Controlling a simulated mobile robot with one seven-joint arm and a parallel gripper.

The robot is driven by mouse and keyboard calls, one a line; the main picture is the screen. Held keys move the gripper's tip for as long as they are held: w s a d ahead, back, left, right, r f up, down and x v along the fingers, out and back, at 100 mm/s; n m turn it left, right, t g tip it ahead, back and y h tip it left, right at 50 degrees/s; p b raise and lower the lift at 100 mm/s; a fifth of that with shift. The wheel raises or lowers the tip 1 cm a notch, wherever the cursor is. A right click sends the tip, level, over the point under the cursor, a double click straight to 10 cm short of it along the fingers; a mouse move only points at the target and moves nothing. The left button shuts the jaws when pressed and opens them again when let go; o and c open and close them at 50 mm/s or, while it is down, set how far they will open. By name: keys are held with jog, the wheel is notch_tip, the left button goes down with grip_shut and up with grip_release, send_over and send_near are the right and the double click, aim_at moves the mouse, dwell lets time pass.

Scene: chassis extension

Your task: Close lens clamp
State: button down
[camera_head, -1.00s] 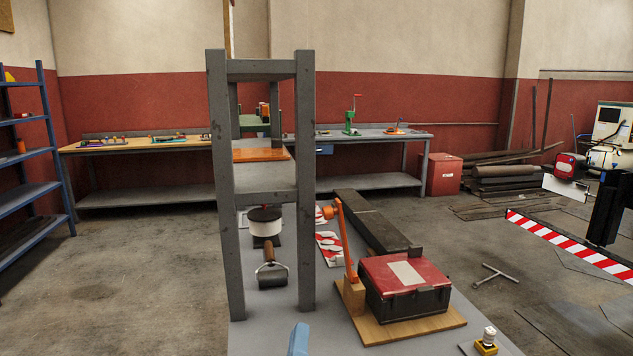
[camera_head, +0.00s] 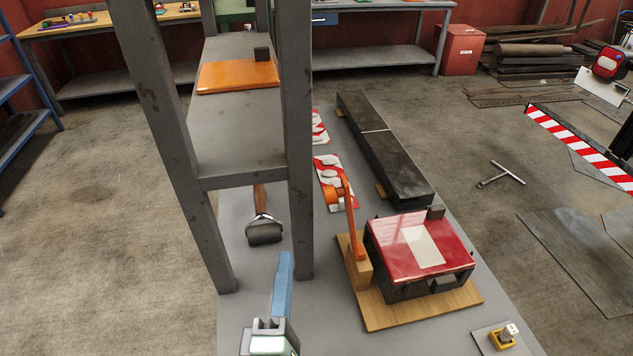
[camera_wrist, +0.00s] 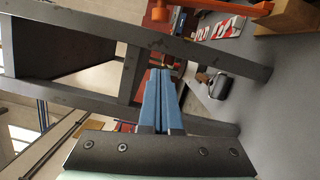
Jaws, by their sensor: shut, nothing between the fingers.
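No part is plainly a lens clamp. An upright orange lever (camera_head: 350,222) with a round orange head stands on a wooden block on a wooden board (camera_head: 400,313), left of a black box with a red lid (camera_head: 408,250). The lid is down. An orange plate (camera_head: 237,77) with a dark block lies on the upper shelf of a grey frame. My gripper (camera_head: 285,256), with blue fingers, is shut and empty at the lower middle, left of the board and apart from it. In the wrist view, the fingers (camera_wrist: 161,74) lie together in front of the frame's bars.
The grey frame's posts (camera_head: 299,150) rise just behind and left of my gripper. A roller (camera_head: 264,232) lies on the grey table. A long dark bar (camera_head: 385,150) lies behind the box. A yellow button (camera_head: 502,338) sits front right.

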jog(key=w, duration=0.3)
jog(key=w+p, duration=0.1)
jog(key=w, duration=0.2)
jog(key=w+r+p, duration=0.1)
jog(key=w, duration=0.2)
jog(key=shift+w+d, duration=0.1)
jog(key=shift+d, duration=0.15)
jog(key=p, duration=0.1)
jog(key=d+p, duration=0.2)
jog(key=shift+w+r, duration=0.3)
jog(key=shift+w+d+f+p, duration=0.1)
jog(key=shift+w+d+p, duration=0.05)
jog(key=shift+d+p, duration=0.8)
